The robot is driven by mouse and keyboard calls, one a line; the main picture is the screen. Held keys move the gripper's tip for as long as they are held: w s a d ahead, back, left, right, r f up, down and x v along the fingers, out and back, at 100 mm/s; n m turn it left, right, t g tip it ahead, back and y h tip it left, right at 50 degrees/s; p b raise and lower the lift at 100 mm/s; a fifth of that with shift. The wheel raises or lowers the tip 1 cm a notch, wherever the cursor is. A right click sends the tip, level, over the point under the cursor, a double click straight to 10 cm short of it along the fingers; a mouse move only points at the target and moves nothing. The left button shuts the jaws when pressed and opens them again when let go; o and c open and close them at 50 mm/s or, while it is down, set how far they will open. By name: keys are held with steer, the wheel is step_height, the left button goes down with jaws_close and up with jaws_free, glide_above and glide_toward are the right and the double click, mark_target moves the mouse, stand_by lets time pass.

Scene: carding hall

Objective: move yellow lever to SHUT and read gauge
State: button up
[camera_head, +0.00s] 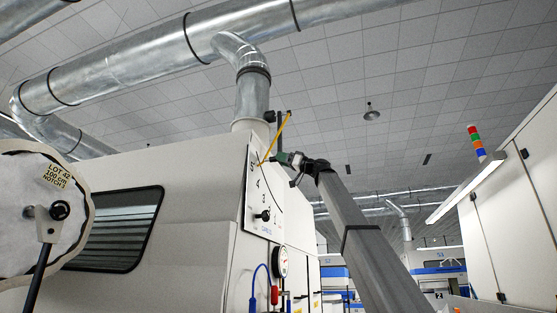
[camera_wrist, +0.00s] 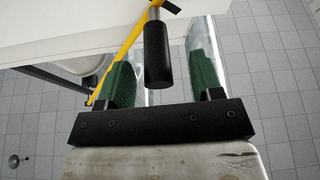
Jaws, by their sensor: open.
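The yellow lever (camera_head: 273,139) slants up and right across the upper edge of the machine's white numbered panel (camera_head: 251,208). In the wrist view the yellow bar (camera_wrist: 128,44) runs up behind the left finger to a black cylindrical handle (camera_wrist: 158,55). My gripper (camera_head: 281,158) is beside the lever, right of its lower half in the head view. In the wrist view my gripper (camera_wrist: 162,75) is open, its green fingers either side of the handle with gaps showing. The round gauge (camera_head: 281,261) is below the panel; its needle is too small to read. No SHUT mark is legible.
A black knob (camera_head: 263,216) sits on the panel, and a blue hose (camera_head: 258,280) hangs below. A large roll (camera_head: 45,220) stands at left. Metal ducts (camera_head: 130,65) run overhead. White cabinets (camera_head: 510,205) stand at right.

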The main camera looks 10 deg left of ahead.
steer(key=shift+x, duration=1.25)
